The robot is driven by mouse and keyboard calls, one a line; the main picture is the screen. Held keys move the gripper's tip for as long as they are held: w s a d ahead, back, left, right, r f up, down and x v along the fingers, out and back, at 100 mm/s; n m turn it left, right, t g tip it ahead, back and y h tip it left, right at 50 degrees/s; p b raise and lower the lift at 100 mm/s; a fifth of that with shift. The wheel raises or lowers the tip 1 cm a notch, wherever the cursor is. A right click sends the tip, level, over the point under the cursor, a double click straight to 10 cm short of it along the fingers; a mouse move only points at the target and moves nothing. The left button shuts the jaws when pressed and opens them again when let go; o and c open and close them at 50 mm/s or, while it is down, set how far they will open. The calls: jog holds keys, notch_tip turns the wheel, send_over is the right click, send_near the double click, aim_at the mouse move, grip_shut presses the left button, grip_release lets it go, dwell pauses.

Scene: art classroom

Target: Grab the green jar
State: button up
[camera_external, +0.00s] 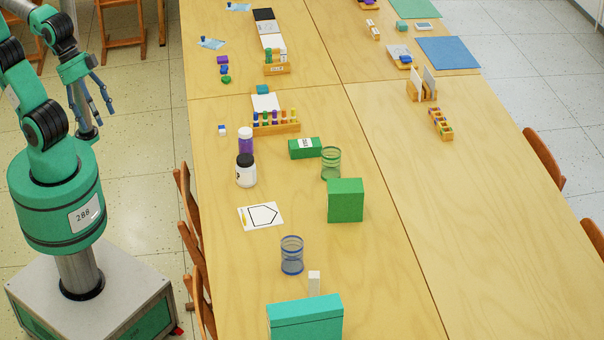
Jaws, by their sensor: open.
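A see-through green jar-like vessel (331,163) stands upright on the wooden table (390,240), just right of a low green box with a white label (305,148) and behind a taller green box (346,201). It is the only green vessel of this kind that I see. My gripper (95,112) hangs at the upper left, beside the table's left edge, with its bluish fingers pointing down. It is open and empty, well apart from the green vessel.
A purple jar (246,142) and a white jar with a black lid (246,172) stand left of the green vessel. A rack of coloured tubes (276,123) is behind them. A blue see-through vessel (292,255) and a teal box (305,320) stand nearer. Chairs (193,235) line the left edge.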

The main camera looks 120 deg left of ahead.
jog(key=w+a+r+p, duration=0.1)
jog(key=w+a+r, duration=0.15)
jog(key=w, duration=0.35)
jog(key=w+a+r+g+p, duration=0.1)
jog(key=w+a+r+p, duration=0.1)
jog(key=w+a, duration=0.3)
jog(key=w+a+r+p, duration=0.1)
jog(key=w+a+r, duration=0.2)
jog(key=w, duration=0.4)
jog(key=w+a+f+g+y+p, duration=0.1)
jog(key=w+a+f+g+p, duration=0.2)
jog(key=w+a, duration=1.25)
jog(key=w+a+f+p, duration=0.2)
jog(key=a+f, duration=0.5)
jog(key=a, duration=0.3)
jog(key=w+a+f+m+g+p, duration=0.1)
jog(key=w+a+f+p, duration=0.1)
jog(key=a+f, duration=0.65)
jog(key=w+a+f+p, duration=0.25)
jog(key=a+f, duration=0.25)
jog(key=a, duration=0.6)
jog(key=s+a+f+h+p, duration=0.1)
jog(key=s+a+f, duration=0.2)
jog(key=a+f, duration=0.6)
notch_tip(320, 180, down, 2)
jog(key=shift+a+f+g, duration=0.15)
jog(key=shift+a+g, duration=0.05)
jog(key=shift+g, duration=0.1)
jog(key=shift+f, duration=0.15)
